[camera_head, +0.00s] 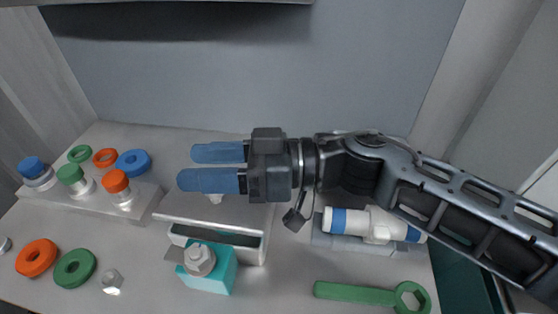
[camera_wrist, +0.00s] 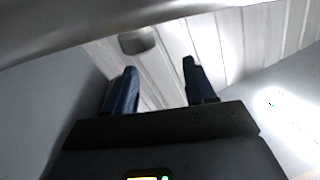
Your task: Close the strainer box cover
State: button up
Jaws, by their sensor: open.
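The strainer box (camera_head: 255,250) is a pale open-fronted or open-topped box in the middle of the bench, with a dark gap along its upper edge. Its pale cover (camera_head: 180,208) lies behind that gap and appears raised; its exact tilt is hard to tell. A small white knob (camera_head: 215,198) shows on the cover, just below my gripper in the picture. My gripper (camera_head: 187,167) has blue fingers, spread apart and empty, pointing left above and behind the cover. My gripper also shows open in the wrist view (camera_wrist: 159,68), with nothing between the fingers.
A teal block (camera_head: 210,275) with a metal nut (camera_head: 200,259) stands against the box front. A rack (camera_head: 143,203) with capped vessels and rings is at left. A white cylinder (camera_head: 350,223) with blue bands and a green wrench (camera_head: 355,293) lie at right. A wall (camera_head: 300,80) rises behind.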

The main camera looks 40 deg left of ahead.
jog(key=w+d+r, duration=0.1)
jog(key=d+r, duration=0.6)
jog(key=d, duration=0.4)
jog(key=shift+w+d+b, duration=0.25)
jog(key=shift+w+b, duration=0.05)
jog(key=shift+b, duration=0.15)
jog(key=shift+c, duration=0.3)
